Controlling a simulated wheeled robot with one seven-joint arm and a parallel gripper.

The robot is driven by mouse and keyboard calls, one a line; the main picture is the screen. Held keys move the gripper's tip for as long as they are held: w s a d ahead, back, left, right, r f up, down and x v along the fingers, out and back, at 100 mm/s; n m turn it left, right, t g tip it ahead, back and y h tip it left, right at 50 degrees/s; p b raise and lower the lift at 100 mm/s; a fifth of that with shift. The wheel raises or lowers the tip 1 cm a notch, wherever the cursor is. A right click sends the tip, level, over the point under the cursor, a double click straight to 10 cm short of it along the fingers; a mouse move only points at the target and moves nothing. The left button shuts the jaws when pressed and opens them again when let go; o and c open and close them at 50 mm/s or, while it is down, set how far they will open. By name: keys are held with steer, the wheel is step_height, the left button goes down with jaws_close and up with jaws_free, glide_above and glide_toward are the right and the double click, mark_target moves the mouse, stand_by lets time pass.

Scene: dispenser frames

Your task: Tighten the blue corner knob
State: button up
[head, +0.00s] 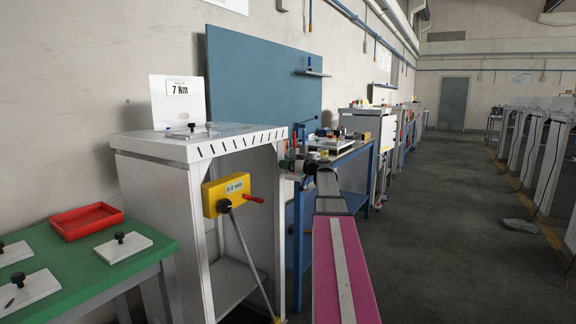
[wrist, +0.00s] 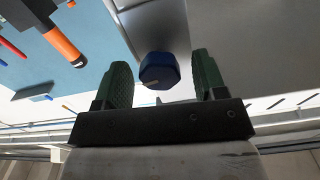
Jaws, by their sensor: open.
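The blue knob (wrist: 159,71) is dark blue and faceted, with a small pale mark at its lower edge. In the wrist view it shows between the two green fingers of my gripper (wrist: 161,64). The fingers are apart, with a gap on each side of the knob. Whether the knob lies fully between the fingertips or beyond them I cannot tell. In the head view my gripper (head: 290,163) is at the right front corner of the white cabinet (head: 160,150). I cannot make out the blue knob there.
A yellow gauge box (head: 211,197) with a red handle hangs on the cabinet front, below and left of my gripper. A "7 Nm" sign (head: 178,101) stands on top. A green table (head: 146,262) with a red tray (head: 86,221) is at left. The aisle (head: 450,220) is mostly clear.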

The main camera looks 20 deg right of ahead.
steer(key=c, duration=0.9)
steer(key=shift+c, duration=0.2)
steer(key=shift+m, duration=0.3)
steer(key=m, duration=1)
steer(key=shift+w, duration=0.1)
steer(key=m, duration=0.4)
steer(key=shift+f, duration=0.1)
steer(key=m, duration=0.5)
steer(key=shift+m, duration=0.3)
